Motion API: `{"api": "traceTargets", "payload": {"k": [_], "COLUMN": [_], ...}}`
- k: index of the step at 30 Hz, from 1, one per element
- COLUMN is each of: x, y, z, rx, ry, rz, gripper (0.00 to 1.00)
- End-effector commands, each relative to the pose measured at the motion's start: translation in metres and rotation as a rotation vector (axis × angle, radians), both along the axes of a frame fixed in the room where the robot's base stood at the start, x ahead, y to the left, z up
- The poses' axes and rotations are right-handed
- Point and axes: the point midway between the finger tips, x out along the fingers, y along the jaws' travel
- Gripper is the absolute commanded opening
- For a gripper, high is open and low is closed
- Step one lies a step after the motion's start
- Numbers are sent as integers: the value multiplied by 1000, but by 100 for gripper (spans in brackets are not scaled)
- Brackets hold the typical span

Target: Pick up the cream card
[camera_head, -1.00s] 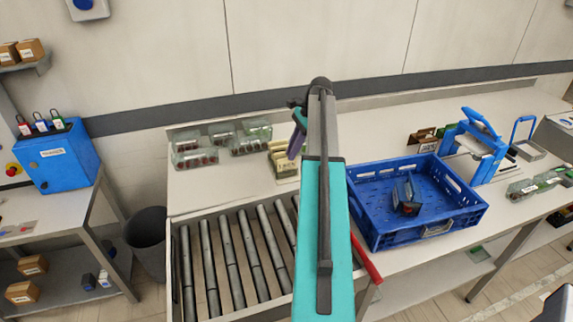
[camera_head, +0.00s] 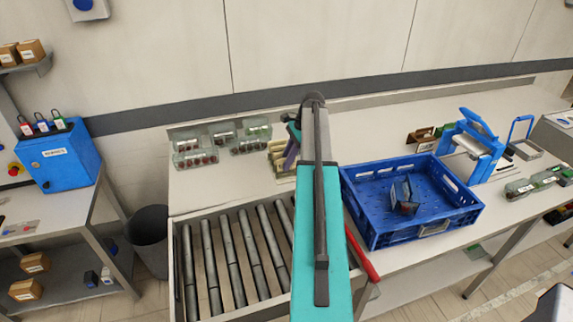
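A small cream slotted holder (camera_head: 278,163) stands on the bench, left of my arm. Cream pieces show in it, but I cannot make out a single cream card. My gripper (camera_head: 291,148) is partly hidden behind my teal and grey arm.
A blue crate (camera_head: 462,217) with a dark box (camera_head: 405,195) in it stands right of my arm. Roller conveyor (camera_head: 236,258) lies at front left. Clear bins (camera_head: 195,160) stand behind left. A brown holder (camera_head: 418,141) and blue press (camera_head: 478,150) stand behind right.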

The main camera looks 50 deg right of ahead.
Motion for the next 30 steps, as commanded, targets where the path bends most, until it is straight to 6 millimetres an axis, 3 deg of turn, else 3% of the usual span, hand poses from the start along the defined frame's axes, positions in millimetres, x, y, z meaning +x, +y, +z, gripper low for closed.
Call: {"api": "traceTargets", "payload": {"k": [5,8,22,30], "x": [0,0,1,1], "y": [0,0,1,0], "z": [0,0,4,24], "rx": [0,0,0,-2], "ry": [0,0,0,-1], "rz": [0,0,1,1], "gripper": [17,0,0,0]}}
